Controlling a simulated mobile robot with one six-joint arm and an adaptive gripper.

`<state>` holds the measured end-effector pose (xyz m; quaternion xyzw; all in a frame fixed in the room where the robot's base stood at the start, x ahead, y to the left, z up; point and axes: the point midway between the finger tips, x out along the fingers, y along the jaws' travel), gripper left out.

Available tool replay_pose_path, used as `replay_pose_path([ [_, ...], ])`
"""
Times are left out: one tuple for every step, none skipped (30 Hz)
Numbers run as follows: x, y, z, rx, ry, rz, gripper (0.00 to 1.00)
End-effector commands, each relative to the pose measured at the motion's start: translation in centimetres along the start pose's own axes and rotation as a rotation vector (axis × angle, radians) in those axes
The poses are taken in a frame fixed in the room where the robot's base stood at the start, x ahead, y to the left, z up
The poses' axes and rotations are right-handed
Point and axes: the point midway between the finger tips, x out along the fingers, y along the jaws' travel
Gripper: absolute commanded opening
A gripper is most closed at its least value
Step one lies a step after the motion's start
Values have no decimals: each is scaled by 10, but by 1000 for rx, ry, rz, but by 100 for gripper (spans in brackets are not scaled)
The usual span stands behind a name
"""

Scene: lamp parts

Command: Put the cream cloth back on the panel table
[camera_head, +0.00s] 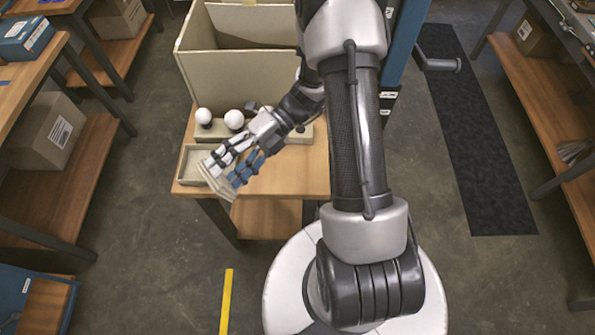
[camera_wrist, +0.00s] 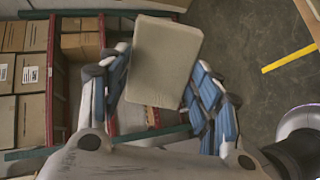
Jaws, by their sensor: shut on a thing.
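My gripper (camera_head: 222,174) is shut on the cream cloth (camera_head: 217,186), a flat folded pad. It holds the cloth over the front left part of a small wooden table (camera_head: 300,178), near the front edge. In the wrist view the cloth (camera_wrist: 163,60) sits between the blue-and-white fingers, tilted. Whether it touches anything below cannot be told. I cannot tell which table is the panel table.
On the small table are a shallow cream tray (camera_head: 190,152), two white bulbs (camera_head: 234,119) in a holder and a large open box (camera_head: 232,75). Wooden benches stand left (camera_head: 65,195) and right (camera_head: 560,125). Floor is clear around a yellow strip (camera_head: 226,300).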

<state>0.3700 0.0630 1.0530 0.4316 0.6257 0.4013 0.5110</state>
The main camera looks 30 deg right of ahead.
Motion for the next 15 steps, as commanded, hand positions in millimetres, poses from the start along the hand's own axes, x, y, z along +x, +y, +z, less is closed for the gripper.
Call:
replay_pose_path([
  [-2,0,-11,-44,65,-139,39],
  [-4,-4,-18,-70,101,-222,39],
  [-8,-10,-25,-108,144,-333,39],
  [-12,-15,-31,-140,175,-417,39],
  [-18,-19,-35,-179,204,-501,39],
  [-26,-25,-40,-235,239,-614,39],
  [-34,-29,-44,-282,263,-694,39],
  [-43,-33,-46,-331,286,-769,39],
  [-56,-37,-48,-397,313,-862,39],
  [-68,-40,-47,-449,329,-926,39],
  [-80,-42,-46,-501,344,-983,39],
  [-96,-42,-43,-571,363,-1052,39],
  [-110,-42,-40,-627,377,-1099,39],
  [-122,-40,-35,-673,388,-1134,39],
  [-136,-37,-30,-726,401,-1169,39],
])
